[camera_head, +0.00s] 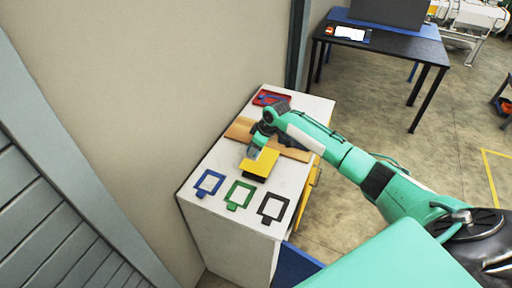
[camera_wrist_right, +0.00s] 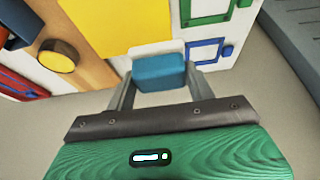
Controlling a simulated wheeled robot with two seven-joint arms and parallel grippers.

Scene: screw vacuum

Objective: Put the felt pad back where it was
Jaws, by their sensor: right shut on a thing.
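A small teal-blue block (camera_wrist_right: 160,73), which looks like the felt pad, sits between the fingers of my right gripper (camera_wrist_right: 158,66) in the right wrist view. The gripper is shut on it. In the head view my right gripper (camera_head: 254,152) is above the white cabinet top, at the left edge of a yellow plate (camera_head: 264,163). The pad itself is too small to make out clearly there. The yellow plate also shows in the right wrist view (camera_wrist_right: 118,25), just beyond the pad. I cannot tell whether the pad touches anything below. My left gripper is not in view.
Blue (camera_head: 209,193), green (camera_head: 232,206) and black (camera_head: 264,220) outline frames lie along the cabinet's near end. A wooden board (camera_head: 240,129) lies behind the gripper, and a red tray (camera_head: 262,97) is at the far end. A wall borders the cabinet's left side.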

